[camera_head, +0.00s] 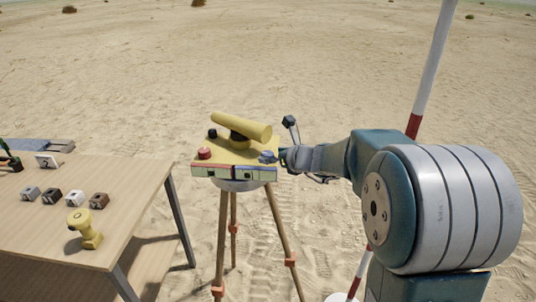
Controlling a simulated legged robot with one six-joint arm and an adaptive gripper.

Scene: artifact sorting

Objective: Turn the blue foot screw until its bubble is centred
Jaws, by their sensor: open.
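A yellow levelling instrument (240,128) with a telescope tube stands on a tripod (234,235) right of the table. The blue foot screw (267,157) is at the right corner of its yellow plate. A red screw (204,153) is at the left corner and a black one (212,133) at the back. Coloured vial strips (235,173) run along the front edge; their bubbles are too small to read. My gripper (284,157) reaches in from the right, with its tips close beside the blue screw. It is open; I cannot tell whether it touches the screw.
A wooden table (140,195) on the left holds several small blocks (76,198) and a yellow object (84,229). A red-and-white pole (431,75) stands behind my arm. Sand around the tripod is open, but the tripod legs spread towards the front.

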